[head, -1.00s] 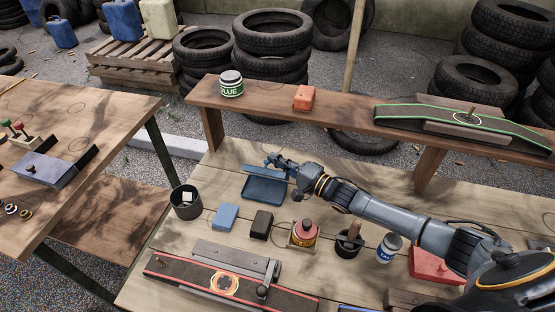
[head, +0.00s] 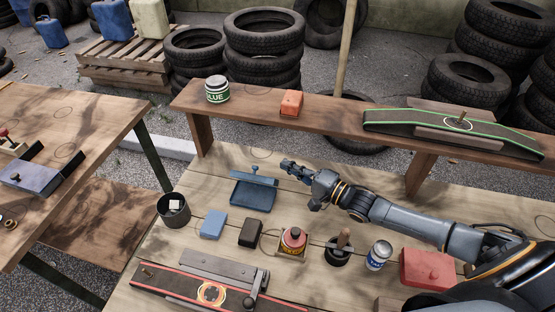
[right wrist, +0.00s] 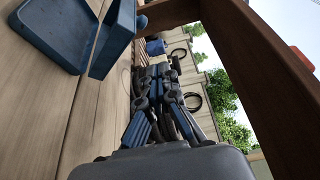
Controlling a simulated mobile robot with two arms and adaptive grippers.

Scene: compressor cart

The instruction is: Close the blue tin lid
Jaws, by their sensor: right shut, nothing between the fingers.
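The blue tin (head: 252,196) sits on the workbench, its shallow tray facing up. Its lid (head: 262,180) stands open, raised along the tin's far edge, with a small knob on its far side. My right gripper (head: 287,165) is shut and empty, just right of the lid and apart from it. In the right wrist view the tin's tray (right wrist: 58,35) and the raised lid (right wrist: 113,38) show at the upper left, beside the shut fingers (right wrist: 158,72). My left gripper is out of view.
A raised wooden shelf (head: 335,113) runs behind the tin, bearing a glue jar (head: 217,91) and an orange block (head: 291,103). In front stand a blue box (head: 213,224), a dark block (head: 251,233) and a red-yellow can (head: 293,240). A dark cup (head: 173,212) stands left.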

